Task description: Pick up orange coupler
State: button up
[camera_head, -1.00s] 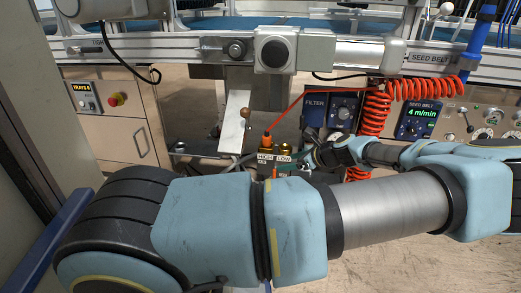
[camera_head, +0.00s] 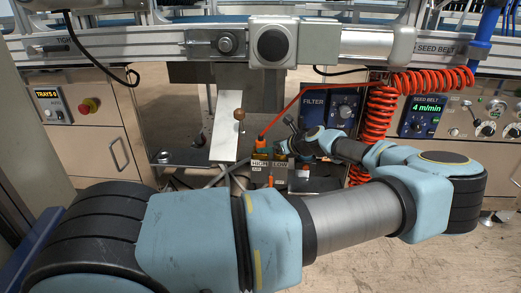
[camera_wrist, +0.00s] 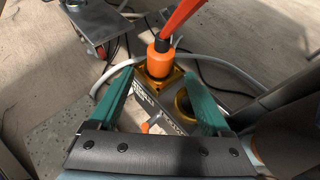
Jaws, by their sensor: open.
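The orange coupler (camera_wrist: 160,60) shows in the wrist view as a stubby orange cylinder seated on a yellow fitting (camera_wrist: 161,76), with an orange hose rising from it. In the head view the coupler (camera_head: 260,142) is small, above the HIGH label. My gripper (camera_wrist: 158,78) is open, its two teal fingers on either side of the coupler in the picture. I cannot tell how far the fingertips are from it. In the head view my gripper (camera_head: 288,142) is just right of the coupler, partly overlapped by my arm.
The coiled orange hose (camera_head: 380,110) hangs to the right. A second port (camera_wrist: 183,103), dark with a yellow rim, lies beside the coupler. A small orange tag (camera_head: 270,180) hangs below the HIGH and LOW labels (camera_head: 280,164). A slanted metal plate (camera_head: 225,125) stands to the left.

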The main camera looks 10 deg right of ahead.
aim_at(264, 143)
jog(key=w+a, duration=0.1)
jog(key=w+a+f+b, duration=0.1)
jog(key=w, duration=0.3)
jog(key=shift+a+f+b, duration=0.2)
jog(key=shift+a+b, duration=0.15)
jog(key=shift+a, duration=0.05)
jog(key=shift+c, duration=0.2)
grip_shut()
